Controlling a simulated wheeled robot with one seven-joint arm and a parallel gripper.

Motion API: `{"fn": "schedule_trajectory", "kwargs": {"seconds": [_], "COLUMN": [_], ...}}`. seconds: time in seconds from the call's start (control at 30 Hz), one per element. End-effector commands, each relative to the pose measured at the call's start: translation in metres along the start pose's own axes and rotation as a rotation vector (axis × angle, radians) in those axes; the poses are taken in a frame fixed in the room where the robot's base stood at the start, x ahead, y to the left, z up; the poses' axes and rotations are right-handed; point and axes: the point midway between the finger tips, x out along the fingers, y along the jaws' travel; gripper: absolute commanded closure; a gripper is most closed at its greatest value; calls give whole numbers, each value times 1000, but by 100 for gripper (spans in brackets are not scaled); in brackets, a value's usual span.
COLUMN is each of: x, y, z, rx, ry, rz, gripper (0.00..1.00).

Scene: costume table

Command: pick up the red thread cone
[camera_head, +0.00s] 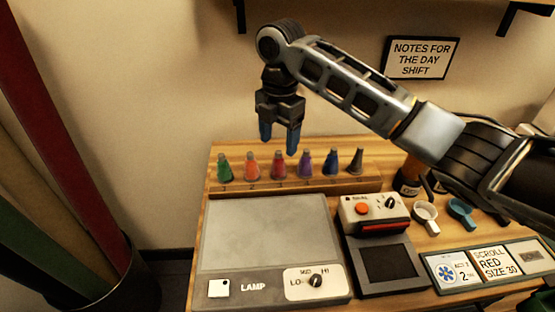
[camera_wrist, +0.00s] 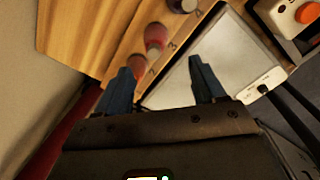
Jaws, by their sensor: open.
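The red thread cone (camera_head: 279,166) stands upright on the wooden rack, third from the left in a row of cones. In the wrist view a reddish cone that looks like it (camera_wrist: 155,37) stands just beyond the fingertips. My gripper (camera_head: 279,140) points down with its two blue fingers apart, empty, above and behind the left half of the row in the head view. It also shows open in the wrist view (camera_wrist: 160,76). It touches no cone that I can see.
An orange cone (camera_head: 251,166) and a purple cone (camera_head: 305,166) flank the red one closely. Green (camera_head: 224,168), blue (camera_head: 331,164) and black (camera_head: 356,162) cones share the rack. A grey lamp panel (camera_head: 262,235) lies in front. A boxed device (camera_head: 372,212) stands right.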

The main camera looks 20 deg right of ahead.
Motion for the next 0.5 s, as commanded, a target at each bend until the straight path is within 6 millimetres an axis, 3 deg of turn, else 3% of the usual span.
{"fn": "schedule_trajectory", "kwargs": {"seconds": [0.17,0.5], "x": [8,46], "y": [-3,0], "z": [6,5], "rx": [-6,-6], "ry": [-11,-10], "rz": [-21,-20], "gripper": [31,31]}}
